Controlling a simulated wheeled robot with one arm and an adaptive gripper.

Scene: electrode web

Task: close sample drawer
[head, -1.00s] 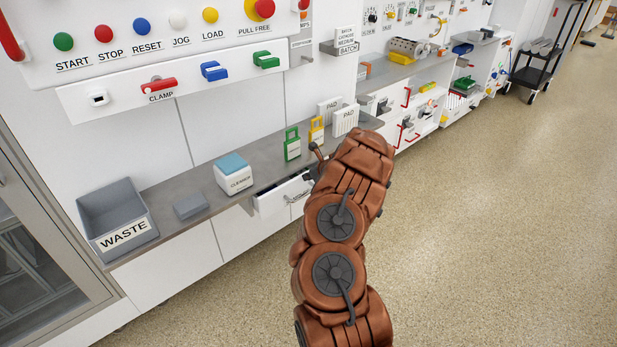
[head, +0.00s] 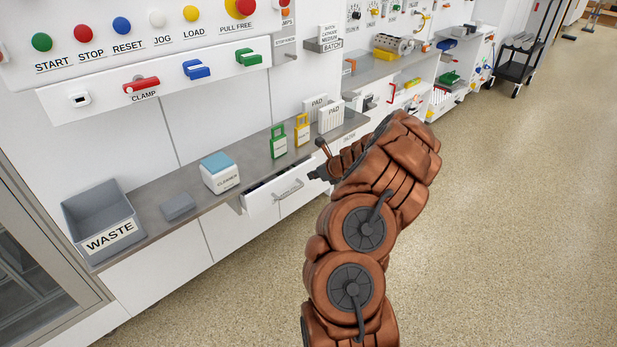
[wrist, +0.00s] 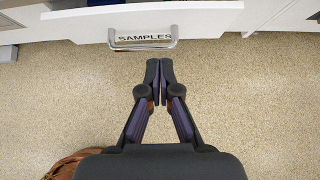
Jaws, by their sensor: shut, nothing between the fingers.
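The sample drawer (head: 262,204) is a white drawer under the grey counter, standing partly open. In the wrist view its white front (wrist: 205,20) carries a grey bar handle (wrist: 143,42) and the label SAMPLES. Something dark blue shows inside at the top edge. My gripper (wrist: 160,62) is shut and empty, its fingertips a little below the handle in that view and apart from it. In the head view my gripper (head: 318,175) is to the right of the drawer, small and partly hidden by my arm.
The grey counter (head: 158,224) above carries a waste bin (head: 95,232), a cleaner box (head: 221,177), a grey block (head: 178,207), green and yellow padlock-shaped tags, and pads. A button panel (head: 150,84) is on the wall above. The speckled floor at right is clear.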

